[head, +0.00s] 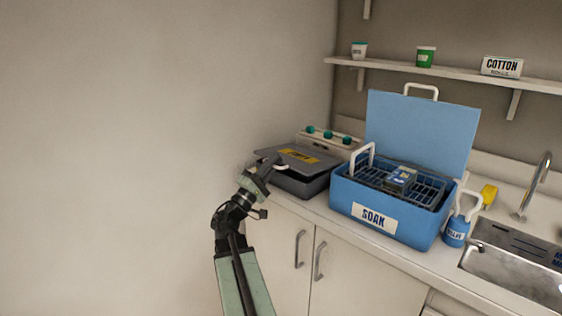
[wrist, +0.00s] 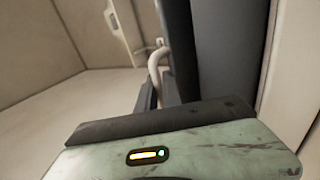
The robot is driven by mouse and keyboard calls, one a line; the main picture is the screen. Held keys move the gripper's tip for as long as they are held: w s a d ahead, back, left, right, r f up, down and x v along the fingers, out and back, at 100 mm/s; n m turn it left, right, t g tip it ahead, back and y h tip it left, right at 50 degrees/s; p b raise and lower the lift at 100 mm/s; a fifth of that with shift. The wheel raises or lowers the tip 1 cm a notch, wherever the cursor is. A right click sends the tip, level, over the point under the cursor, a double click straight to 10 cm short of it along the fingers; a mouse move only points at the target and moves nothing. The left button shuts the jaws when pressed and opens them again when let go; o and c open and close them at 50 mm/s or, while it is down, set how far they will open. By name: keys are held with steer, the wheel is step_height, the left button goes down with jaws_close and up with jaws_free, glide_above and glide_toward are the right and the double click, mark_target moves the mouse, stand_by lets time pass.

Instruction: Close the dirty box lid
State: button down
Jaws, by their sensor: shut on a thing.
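The dirty box (head: 305,188) is a dark grey box on the counter, left of the blue box. Its grey lid (head: 322,162) carries a yellow label and lies low over the box; I cannot tell whether it is fully seated. My gripper (head: 272,164) is at the lid's front left side, shut on the pale lid handle (head: 281,167). In the wrist view the curved handle (wrist: 155,66) runs between the dark fingertips (wrist: 157,94). A dark grey panel stands beside it there; I cannot tell whether it is lid or box wall.
The blue SOAK box (head: 345,206) stands close on the right, with its lid (head: 421,130) raised and a rack inside. A blue bottle (head: 456,232), a yellow item (head: 489,195) and the sink (head: 515,268) are further right. A device with teal knobs (head: 328,138) sits behind the dirty box.

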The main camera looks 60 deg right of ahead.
steer(key=shift+a+f+b, duration=0.3)
steer(key=shift+f+b, duration=0.2)
steer(key=shift+f, duration=0.45)
steer(key=c, duration=1.8)
jaws_free()
steer(key=shift+a, duration=0.1)
steer(key=shift+s, duration=0.1)
